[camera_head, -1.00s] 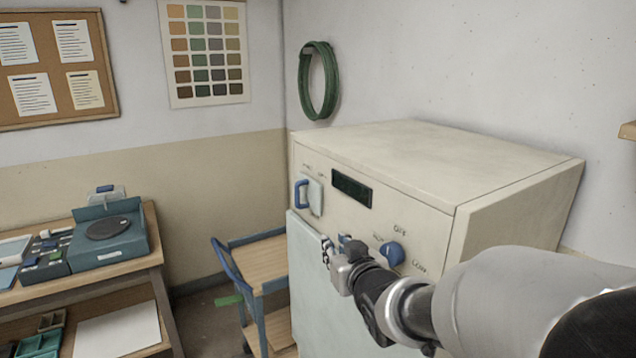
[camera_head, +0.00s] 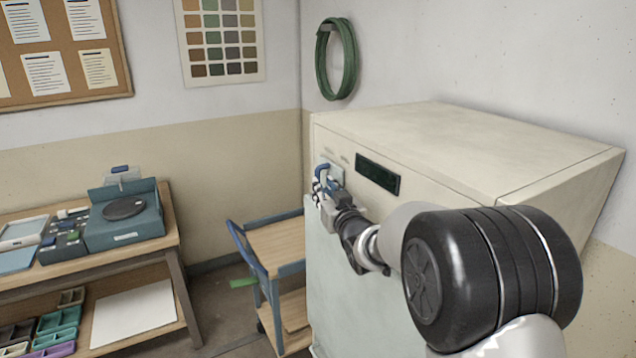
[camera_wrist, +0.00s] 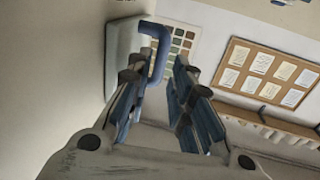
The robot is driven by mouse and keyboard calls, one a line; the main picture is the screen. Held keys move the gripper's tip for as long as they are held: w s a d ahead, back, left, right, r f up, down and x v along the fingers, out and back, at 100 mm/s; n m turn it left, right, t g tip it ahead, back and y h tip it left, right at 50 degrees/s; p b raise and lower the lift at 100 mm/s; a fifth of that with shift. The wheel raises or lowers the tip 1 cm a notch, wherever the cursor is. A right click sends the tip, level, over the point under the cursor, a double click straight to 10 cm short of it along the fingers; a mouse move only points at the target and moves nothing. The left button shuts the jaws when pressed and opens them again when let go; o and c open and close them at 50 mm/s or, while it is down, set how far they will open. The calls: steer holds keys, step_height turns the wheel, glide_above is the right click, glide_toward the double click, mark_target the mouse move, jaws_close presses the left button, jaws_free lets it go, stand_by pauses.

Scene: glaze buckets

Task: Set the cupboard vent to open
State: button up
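The pale cupboard (camera_head: 455,150) stands against the wall in the head view. A blue handle (camera_head: 321,170) on a light plate sits at the left of its front; I take it for the vent control. My gripper (camera_head: 327,186) is at this handle. In the wrist view the blue handle (camera_wrist: 158,45) bends out from its plate (camera_wrist: 122,58) and reaches between the tips of my gripper (camera_wrist: 152,80). The fingers are apart, and I cannot tell whether they touch the handle. My arm hides the blue knob and lettering farther right.
A dark display panel (camera_head: 378,175) is right of the handle. A wooden cart with a blue frame (camera_head: 275,237) stands left of the cupboard. A workbench (camera_head: 130,262) with a teal device (camera_head: 125,225) is farther left. A green hose coil (camera_head: 336,60) hangs above.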

mark_target(323, 179)
steer(key=x, duration=0.6)
steer(key=shift+c, duration=0.5)
jaws_close()
